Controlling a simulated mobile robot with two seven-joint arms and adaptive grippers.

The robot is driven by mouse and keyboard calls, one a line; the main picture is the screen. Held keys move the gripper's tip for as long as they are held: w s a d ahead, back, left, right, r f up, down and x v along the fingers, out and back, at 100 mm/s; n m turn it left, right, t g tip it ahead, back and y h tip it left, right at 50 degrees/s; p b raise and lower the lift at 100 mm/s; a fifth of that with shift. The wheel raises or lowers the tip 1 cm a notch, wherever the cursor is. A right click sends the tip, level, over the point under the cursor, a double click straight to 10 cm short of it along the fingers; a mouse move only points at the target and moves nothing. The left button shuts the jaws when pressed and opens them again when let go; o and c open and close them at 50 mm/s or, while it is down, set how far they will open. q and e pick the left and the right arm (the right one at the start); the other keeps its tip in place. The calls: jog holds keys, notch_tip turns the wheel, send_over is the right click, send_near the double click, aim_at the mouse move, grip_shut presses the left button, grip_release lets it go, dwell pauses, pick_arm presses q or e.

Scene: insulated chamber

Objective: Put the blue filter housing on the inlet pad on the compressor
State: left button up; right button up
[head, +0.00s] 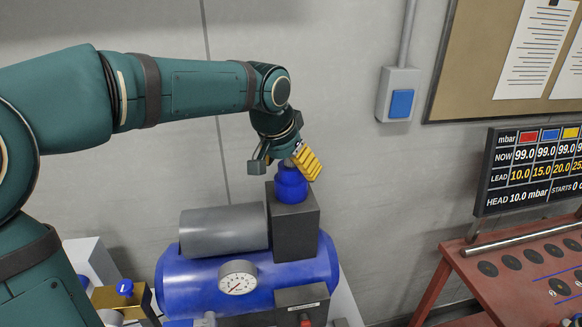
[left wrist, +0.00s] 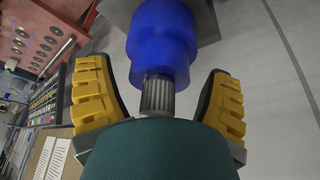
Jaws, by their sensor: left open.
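The blue filter housing (head: 291,185) stands upright on top of the dark grey block (head: 294,232) of the compressor (head: 200,283). The inlet pad cannot be told apart; the housing covers part of the block's top. My right gripper is not in view.
A grey cylinder (head: 222,232) lies on the blue tank beside the block, above a pressure gauge (head: 238,277). A red bench (head: 515,268) and a readout panel (head: 533,167) stand at the right. The wall behind carries a blue switch (head: 401,103).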

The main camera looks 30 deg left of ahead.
pick_arm(q)
jog(key=v, duration=1.1)
jog(key=shift+p, duration=0.4)
jog(key=shift+s, duration=0.15)
